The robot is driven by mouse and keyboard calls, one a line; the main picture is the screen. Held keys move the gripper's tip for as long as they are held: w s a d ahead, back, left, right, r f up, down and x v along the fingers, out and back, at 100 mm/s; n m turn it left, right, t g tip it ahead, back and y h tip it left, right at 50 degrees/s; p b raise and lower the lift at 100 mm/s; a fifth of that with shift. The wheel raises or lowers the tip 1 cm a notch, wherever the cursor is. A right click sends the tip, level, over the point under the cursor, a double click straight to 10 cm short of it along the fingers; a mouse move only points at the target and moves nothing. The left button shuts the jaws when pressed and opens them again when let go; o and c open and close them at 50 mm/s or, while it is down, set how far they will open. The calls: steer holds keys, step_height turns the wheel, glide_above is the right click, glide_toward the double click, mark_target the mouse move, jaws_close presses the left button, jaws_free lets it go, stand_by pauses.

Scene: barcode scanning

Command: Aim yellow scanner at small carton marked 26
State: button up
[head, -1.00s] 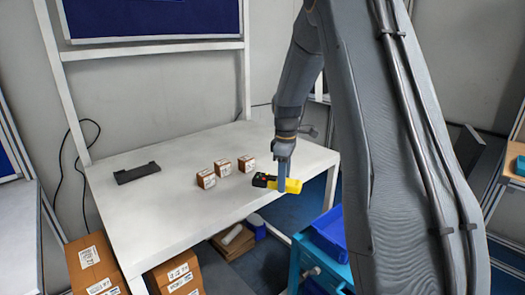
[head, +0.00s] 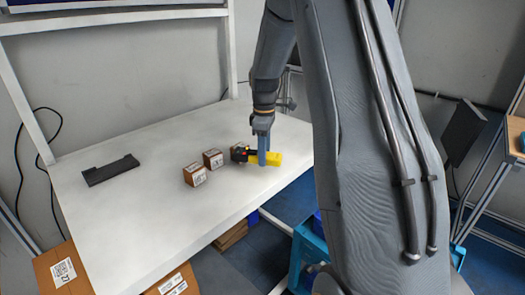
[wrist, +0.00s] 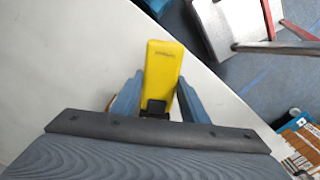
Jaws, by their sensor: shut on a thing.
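The yellow scanner (head: 274,159) has a black front end that points left in the head view. My gripper (head: 263,150) is shut on it and holds it near the table's right part. The scanner also shows between the fingers in the wrist view (wrist: 162,75). Two small brown cartons with white labels, a left one (head: 195,176) and a middle one (head: 213,159), stand on the table left of the scanner. A third carton (head: 236,146) is mostly hidden behind the scanner's front. The numbers on the cartons are too small to read.
A black holder (head: 111,170) lies on the left of the white table (head: 130,225). Larger cardboard boxes (head: 62,270) stand on the floor below the front edge. A blue cart (head: 308,252) stands right of the table. The table's middle front is clear.

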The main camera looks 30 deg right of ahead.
steer(key=shift+f+b, duration=1.45)
steer(key=shift+f, duration=0.9)
step_height(320, 180, up, 12)
steer(key=p, duration=0.8)
steer(key=shift+r, duration=0.1)
